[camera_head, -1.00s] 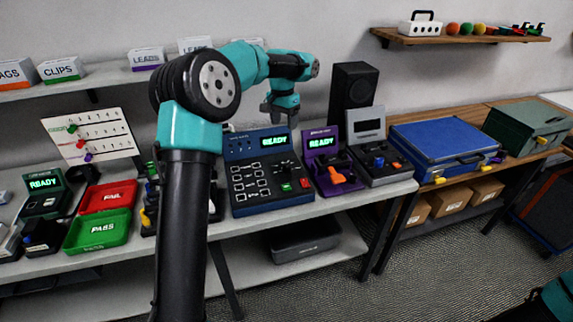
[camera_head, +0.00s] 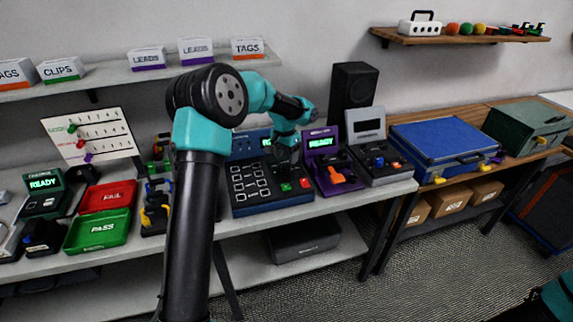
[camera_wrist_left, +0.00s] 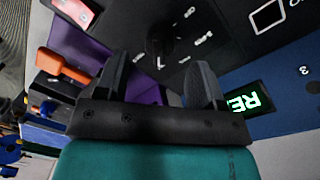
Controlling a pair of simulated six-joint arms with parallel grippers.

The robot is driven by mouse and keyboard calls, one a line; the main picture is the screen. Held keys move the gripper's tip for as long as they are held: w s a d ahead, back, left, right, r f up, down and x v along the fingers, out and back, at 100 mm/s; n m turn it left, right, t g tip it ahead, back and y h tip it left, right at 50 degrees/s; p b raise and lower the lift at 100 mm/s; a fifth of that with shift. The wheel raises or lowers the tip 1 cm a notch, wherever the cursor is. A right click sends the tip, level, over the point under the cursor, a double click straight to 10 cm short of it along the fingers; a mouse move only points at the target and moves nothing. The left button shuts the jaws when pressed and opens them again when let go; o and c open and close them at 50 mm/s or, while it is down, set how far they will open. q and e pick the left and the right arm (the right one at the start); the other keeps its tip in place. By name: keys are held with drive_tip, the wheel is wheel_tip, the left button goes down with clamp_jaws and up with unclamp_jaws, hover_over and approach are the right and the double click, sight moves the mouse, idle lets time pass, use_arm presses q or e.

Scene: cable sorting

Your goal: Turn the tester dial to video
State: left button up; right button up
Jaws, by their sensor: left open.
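The tester (camera_head: 272,205) is a dark panel with a blue upright back, a lit green display, white outlined boxes, a green and a red button. Its black dial (camera_wrist_left: 163,42) shows in the left wrist view, ringed by small white labels too blurred to read. In the head view my gripper hides the dial. My left gripper (camera_head: 286,158) is open, low over the tester's upper right part. In the left wrist view its two dark fingers (camera_wrist_left: 165,80) stand apart, with the dial beyond the gap between them. I see no contact with the dial. My right gripper is not in view.
A purple device (camera_head: 322,150) with an orange handle (camera_head: 338,178) stands just right of the tester. A grey device (camera_head: 367,130) is beyond it. Red (camera_head: 106,196) and green (camera_head: 98,230) trays lie to the left. A shelf with labelled boxes (camera_head: 195,51) is behind.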

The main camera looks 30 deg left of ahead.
sight(287, 163)
use_arm(q)
drive_tip(key=shift+d+f, duration=0.15)
drive_tip(key=shift+f, duration=1.85)
drive_tip(key=shift+c, duration=0.3)
drive_tip(key=c, duration=0.9)
drive_tip(key=shift+o, duration=0.2)
drive_tip(key=shift+m, duration=0.4)
drive_tip(key=m, duration=0.4)
drive_tip(key=shift+m, duration=2.1)
